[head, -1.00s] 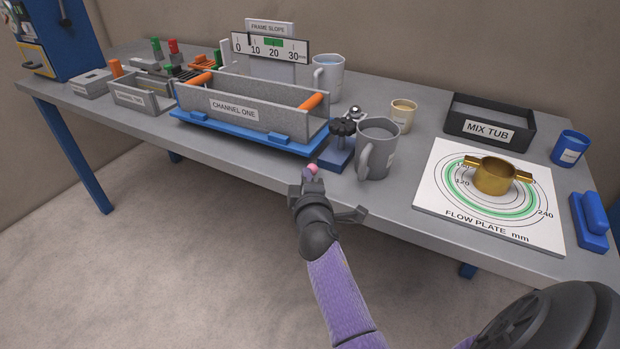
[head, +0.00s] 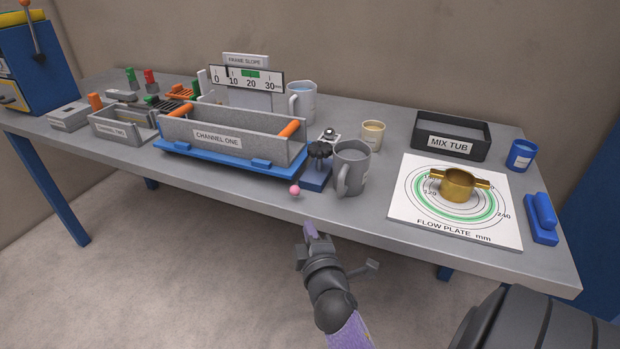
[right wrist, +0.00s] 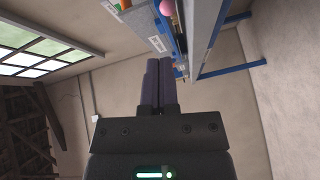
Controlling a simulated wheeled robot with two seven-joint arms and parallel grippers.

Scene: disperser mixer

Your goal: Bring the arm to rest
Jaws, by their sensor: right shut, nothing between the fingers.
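My right gripper (head: 311,230) is in front of the bench's front edge, below the pink ball (head: 295,190) and apart from it. In the right wrist view its two dark fingers (right wrist: 159,62) lie together with nothing between them. The pink ball is at the front edge by the blue base of Channel One (head: 217,141), and part of it shows at the top of the right wrist view (right wrist: 167,6). My left gripper is not in view.
The grey bench (head: 365,226) carries a grey mug (head: 352,167), a black knob (head: 320,150), the Flow Plate (head: 408,211) with a brass ring (head: 458,186), and the Mix Tub (head: 450,143). The floor in front of the bench is clear.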

